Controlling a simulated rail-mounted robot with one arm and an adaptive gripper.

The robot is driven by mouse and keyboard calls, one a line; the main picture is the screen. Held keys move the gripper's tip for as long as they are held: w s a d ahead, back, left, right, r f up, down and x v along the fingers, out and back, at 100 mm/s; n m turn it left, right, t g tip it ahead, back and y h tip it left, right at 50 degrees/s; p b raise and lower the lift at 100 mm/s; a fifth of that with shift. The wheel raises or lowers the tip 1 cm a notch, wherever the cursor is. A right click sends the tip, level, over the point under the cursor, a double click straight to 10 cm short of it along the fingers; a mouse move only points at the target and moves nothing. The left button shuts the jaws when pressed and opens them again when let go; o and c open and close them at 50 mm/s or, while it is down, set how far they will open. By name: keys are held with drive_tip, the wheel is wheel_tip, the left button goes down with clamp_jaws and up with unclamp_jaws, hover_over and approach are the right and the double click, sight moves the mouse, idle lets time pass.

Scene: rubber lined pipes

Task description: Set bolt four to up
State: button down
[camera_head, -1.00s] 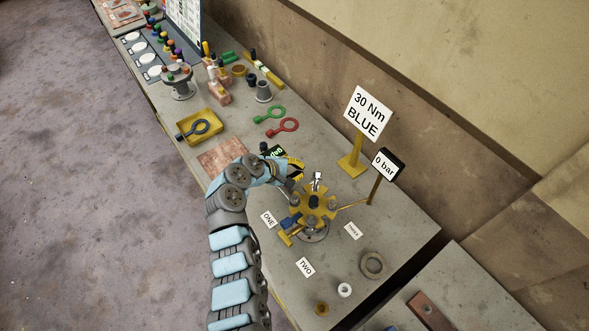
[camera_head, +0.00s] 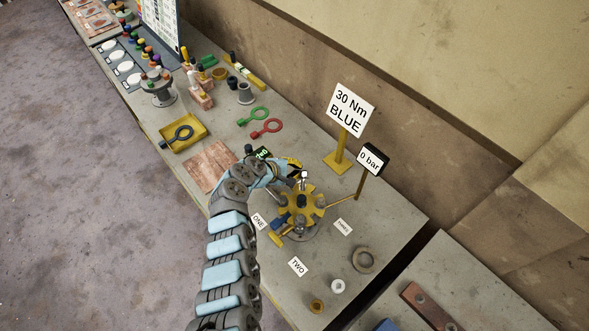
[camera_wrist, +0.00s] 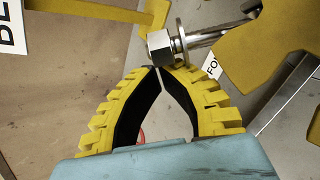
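The yellow hub flange (camera_head: 291,208) stands on the bench with bolts around it. A silver bolt (camera_head: 304,176) sticks out on its far side; in the wrist view its hex nut (camera_wrist: 164,46) and shaft lie at the top, lying across the picture. A label reading "FO", partly hidden, (camera_wrist: 211,67) shows beneath it; I take this as bolt four.
A "30 Nm BLUE" sign (camera_head: 349,110) on a yellow post and a "0 bar" gauge (camera_head: 371,159) stand behind the flange. Labels ONE (camera_head: 259,222), TWO (camera_head: 298,266) and another lie around it. Green (camera_head: 253,116) and red ring tools (camera_head: 267,128) lie farther back. Loose rings lie at the front.

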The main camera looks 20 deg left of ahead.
drive_tip(key=shift+d, duration=0.1)
idle(0.7)
drive_tip(key=shift+s+r+m+t+b, duration=0.3)
drive_tip(key=shift+r+t+b, duration=0.2)
drive_tip(key=shift+t, duration=0.1)
drive_tip(key=shift+w, duration=0.1)
drive_tip(key=p+v, duration=0.5)
drive_tip(key=v, duration=0.5)
drive_tip(key=shift+p, duration=0.35)
drive_tip(key=shift+w, duration=0.15)
